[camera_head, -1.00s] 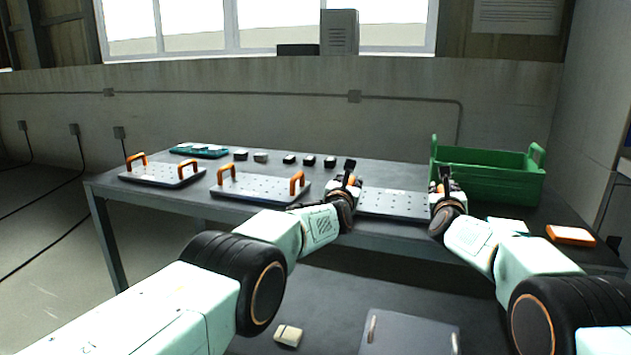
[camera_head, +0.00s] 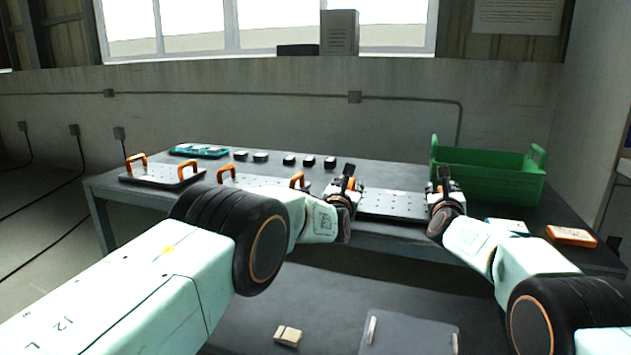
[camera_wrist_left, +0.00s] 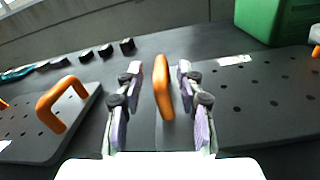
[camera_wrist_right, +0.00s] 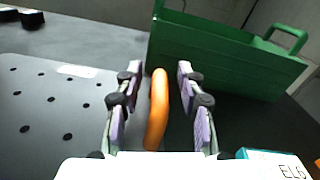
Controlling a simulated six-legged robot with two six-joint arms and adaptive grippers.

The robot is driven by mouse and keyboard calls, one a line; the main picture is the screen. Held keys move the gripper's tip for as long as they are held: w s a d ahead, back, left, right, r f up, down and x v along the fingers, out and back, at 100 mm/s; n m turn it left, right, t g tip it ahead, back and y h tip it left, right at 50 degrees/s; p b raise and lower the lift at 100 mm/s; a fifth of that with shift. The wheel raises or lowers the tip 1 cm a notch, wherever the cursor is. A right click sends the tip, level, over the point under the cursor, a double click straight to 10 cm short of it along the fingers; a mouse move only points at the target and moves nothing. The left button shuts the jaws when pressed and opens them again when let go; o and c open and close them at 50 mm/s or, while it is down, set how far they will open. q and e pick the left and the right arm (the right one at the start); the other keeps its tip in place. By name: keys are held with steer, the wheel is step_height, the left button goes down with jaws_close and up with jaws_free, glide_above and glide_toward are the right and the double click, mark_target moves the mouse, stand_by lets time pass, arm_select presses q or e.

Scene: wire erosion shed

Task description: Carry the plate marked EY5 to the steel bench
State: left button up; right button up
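A grey perforated plate (camera_head: 392,205) lies on the dark table between my grippers, with an orange handle at each end. A pale label shows on it, but I cannot read EY5. My left gripper (camera_head: 349,176) is open around the left handle; in the left wrist view this handle (camera_wrist_left: 163,88) stands between the fingers with gaps either side. My right gripper (camera_head: 443,178) is open around the right handle; in the right wrist view this handle (camera_wrist_right: 158,108) also stands between spread fingers. I cannot tell which surface is the steel bench.
Two similar plates (camera_head: 160,176) (camera_head: 262,184) with orange handles lie to the left. A green crate (camera_head: 487,178) stands just right of the plate. Small blocks (camera_head: 289,160) lie behind. An orange-and-white box (camera_head: 571,236) is at right. A lower dark surface (camera_head: 290,300) is in front.

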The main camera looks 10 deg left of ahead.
arm_select(q)
steer(key=shift+s+a, duration=0.1)
steer(key=shift+s, duration=2.5)
arm_select(e)
steer(key=shift+s, duration=0.25)
steer(key=shift+s+a, duration=0.15)
steer(key=shift+s, duration=2.75)
steer(key=shift+s+a, duration=0.1)
steer(key=shift+s, duration=2.8)
